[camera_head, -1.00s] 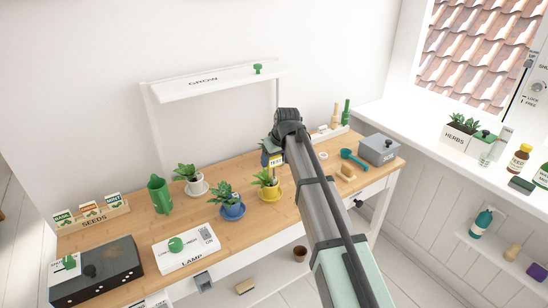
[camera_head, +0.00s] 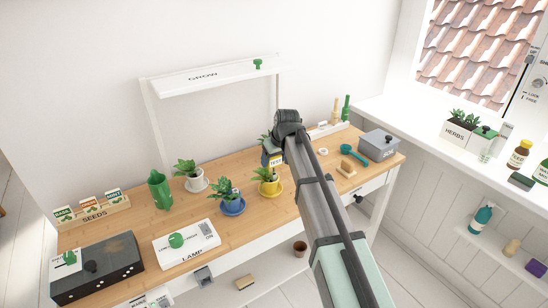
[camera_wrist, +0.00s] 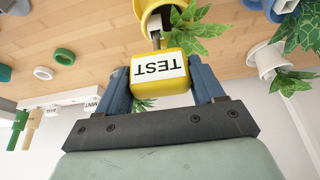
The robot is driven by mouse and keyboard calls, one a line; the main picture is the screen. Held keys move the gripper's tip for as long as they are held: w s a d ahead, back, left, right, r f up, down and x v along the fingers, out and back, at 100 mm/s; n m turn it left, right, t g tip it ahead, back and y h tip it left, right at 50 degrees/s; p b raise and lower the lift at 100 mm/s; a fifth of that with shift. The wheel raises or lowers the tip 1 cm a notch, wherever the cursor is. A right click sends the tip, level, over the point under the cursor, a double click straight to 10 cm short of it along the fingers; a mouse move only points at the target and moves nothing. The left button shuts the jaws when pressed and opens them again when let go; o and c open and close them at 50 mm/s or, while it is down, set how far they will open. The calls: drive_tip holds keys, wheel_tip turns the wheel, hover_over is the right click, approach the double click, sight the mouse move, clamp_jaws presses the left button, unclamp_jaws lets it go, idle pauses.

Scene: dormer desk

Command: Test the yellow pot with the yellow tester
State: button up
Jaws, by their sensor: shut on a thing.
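The yellow pot (camera_head: 270,189) stands on a yellow saucer on the desk and holds a leafy green plant. In the wrist view the yellow pot (camera_wrist: 152,14) is at the top edge, partly cut off. My gripper (camera_head: 272,150) is above the pot and shut on the yellow tester (camera_head: 277,162). In the wrist view the yellow tester (camera_wrist: 150,86), marked TEST, sits between the two blue fingers of my gripper (camera_wrist: 162,76). Its thin probe points at the pot and overlaps the rim; I cannot tell whether it touches the soil.
A blue pot (camera_head: 232,206) stands left of the yellow one and a white pot (camera_head: 197,184) behind it. A green jug (camera_head: 159,191), a lamp box (camera_head: 188,244) and a grey lidded box (camera_head: 379,146) are also on the desk. A grow shelf (camera_head: 215,79) stands at the back.

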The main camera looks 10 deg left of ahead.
drive_tip(key=shift+f, duration=0.7)
drive_tip(key=o, duration=1.2)
drive_tip(key=shift+r, duration=0.1)
drive_tip(key=v, duration=1.3)
drive_tip(key=shift+r, duration=0.4)
